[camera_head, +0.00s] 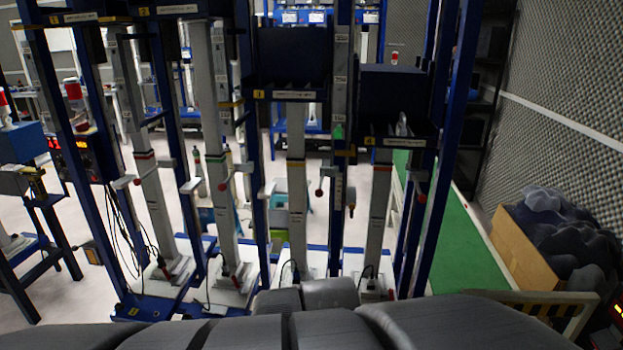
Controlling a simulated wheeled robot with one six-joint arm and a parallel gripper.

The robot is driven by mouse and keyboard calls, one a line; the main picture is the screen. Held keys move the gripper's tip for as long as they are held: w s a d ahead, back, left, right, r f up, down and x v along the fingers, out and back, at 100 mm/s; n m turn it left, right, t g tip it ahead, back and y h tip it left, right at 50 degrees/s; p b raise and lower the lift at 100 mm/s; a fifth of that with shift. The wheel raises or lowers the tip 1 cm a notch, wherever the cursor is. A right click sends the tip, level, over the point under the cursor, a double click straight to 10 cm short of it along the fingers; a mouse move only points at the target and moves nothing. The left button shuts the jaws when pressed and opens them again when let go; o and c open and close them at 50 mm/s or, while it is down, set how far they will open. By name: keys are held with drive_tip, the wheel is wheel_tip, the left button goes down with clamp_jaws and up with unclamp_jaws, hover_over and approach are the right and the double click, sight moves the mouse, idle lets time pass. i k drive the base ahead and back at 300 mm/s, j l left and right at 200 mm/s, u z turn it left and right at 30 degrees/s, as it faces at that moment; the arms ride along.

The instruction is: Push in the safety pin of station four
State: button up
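Station four (395,141) is the rightmost station of the blue rack, with a yellow "4" label (370,141) on the front edge of its dark shelf. A small red knob (421,198), which looks like its safety pin, sits on the right side of the station below the shelf. I cannot tell how far it is pushed in. My gripper is not in view; only grey parts of my own body fill the bottom edge.
Blue uprights and grey columns stand close together across the middle. A green strip (465,250) runs right of station four, beside a foam wall (560,110). A box with dark grey foam pieces (550,225) stands at right. A red lamp (72,90) is at left.

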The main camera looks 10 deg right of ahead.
sight(422, 199)
drive_tip(key=z, duration=1.05)
drive_tip(key=i+j+z, duration=0.3)
drive_tip(key=i+j, duration=0.15)
drive_tip(key=i+j+z, duration=0.25)
drive_tip(key=i+j, duration=0.15)
drive_tip(key=j, duration=0.15)
